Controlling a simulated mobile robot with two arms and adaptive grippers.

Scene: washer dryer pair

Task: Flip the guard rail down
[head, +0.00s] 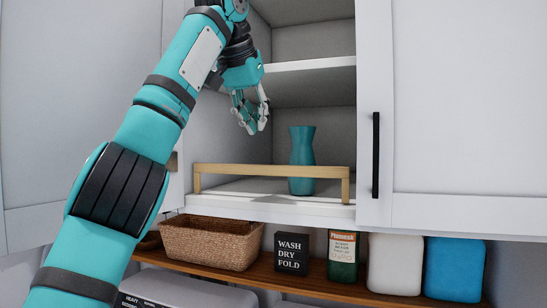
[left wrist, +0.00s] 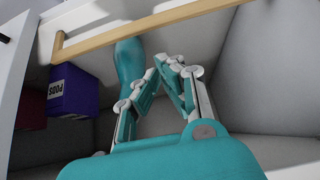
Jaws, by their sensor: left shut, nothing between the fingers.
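The guard rail (head: 265,170) is a light wooden bar with short end posts. It stands upright along the front edge of the cabinet's lowest shelf. It also crosses the top of the left wrist view (left wrist: 140,27). My left gripper (head: 254,131) is shut and empty, fingers pointing down, inside the open cabinet. In the head view it shows above the rail, apart from it. In the left wrist view the closed fingertips (left wrist: 168,60) show near a teal vase (left wrist: 129,60). My right gripper is in neither view.
The teal vase (head: 302,160) stands on the shelf behind the rail. A purple pods box (left wrist: 75,93) shows in the wrist view. A cabinet door (head: 460,100) with a black handle is at right. Below are a wicker basket (head: 210,243) and several containers.

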